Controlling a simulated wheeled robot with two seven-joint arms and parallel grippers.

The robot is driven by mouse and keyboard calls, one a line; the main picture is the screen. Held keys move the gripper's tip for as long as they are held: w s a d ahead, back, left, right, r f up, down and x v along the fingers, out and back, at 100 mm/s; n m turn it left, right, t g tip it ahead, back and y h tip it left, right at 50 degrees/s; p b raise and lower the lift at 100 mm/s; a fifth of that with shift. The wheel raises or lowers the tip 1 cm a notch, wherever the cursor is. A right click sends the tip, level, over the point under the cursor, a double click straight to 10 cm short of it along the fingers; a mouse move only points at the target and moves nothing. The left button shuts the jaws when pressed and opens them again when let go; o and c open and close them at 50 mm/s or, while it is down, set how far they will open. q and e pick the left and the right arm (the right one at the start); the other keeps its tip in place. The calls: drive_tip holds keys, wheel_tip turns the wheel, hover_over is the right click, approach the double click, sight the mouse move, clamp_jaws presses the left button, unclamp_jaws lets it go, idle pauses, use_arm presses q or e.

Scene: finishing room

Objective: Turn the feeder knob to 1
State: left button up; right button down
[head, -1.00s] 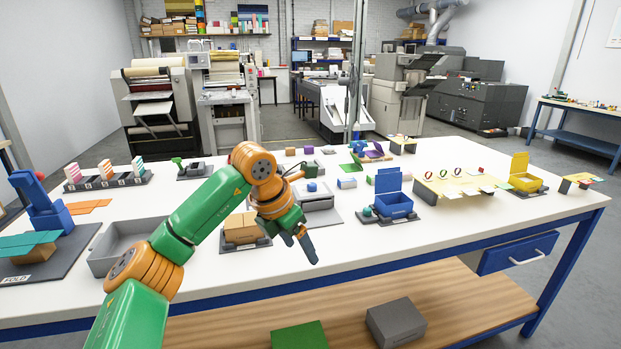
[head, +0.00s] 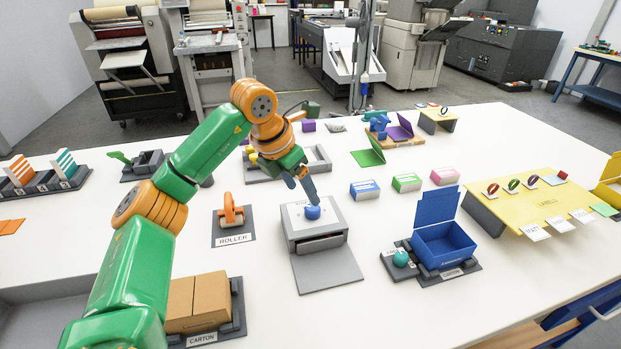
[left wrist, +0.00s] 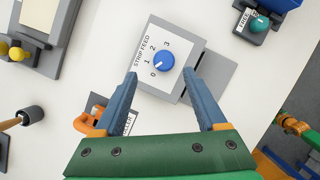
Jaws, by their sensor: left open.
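The feeder knob (head: 313,212) is a small round blue knob on top of the grey strip feed box (head: 318,245). In the left wrist view the knob (left wrist: 164,61) sits beside the printed numbers 0, 1, 2 and 3. A pale mark on it seems to face the 0, but it is small. My left gripper (head: 303,188) is open above and just behind the knob in the head view. In the left wrist view its fingers (left wrist: 162,78) are spread, with the knob between and slightly beyond the tips. My right gripper is not in view.
An orange-handled roller (head: 232,215) stands left of the feeder. A blue open box (head: 443,245) with a teal knob (head: 400,258) is to the right. Small labelled boxes (head: 364,190) lie behind. A carton stand (head: 240,318) is at the front left.

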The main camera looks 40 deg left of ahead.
sight(311, 208)
use_arm(q)
drive_tip(key=shift+w+a+f, duration=0.15)
drive_tip(key=shift+w+a, duration=0.05)
drive_tip(key=shift+w, duration=0.1)
drive_tip(key=f, duration=0.1)
drive_tip(key=d+f, duration=0.1)
drive_tip(key=f, duration=0.1)
drive_tip(key=w+f+p, duration=0.1)
drive_tip(key=f, duration=0.1)
drive_tip(key=shift+d+f, duration=0.1)
drive_tip(key=shift+d, duration=0.2)
drive_tip(key=shift+w+a+f, duration=0.1)
drive_tip(key=shift+w+f, duration=0.1)
drive_tip(key=shift+f, duration=0.05)
drive_tip(key=shift+s+r, duration=0.1)
drive_tip(key=c, duration=0.4)
clamp_jaws()
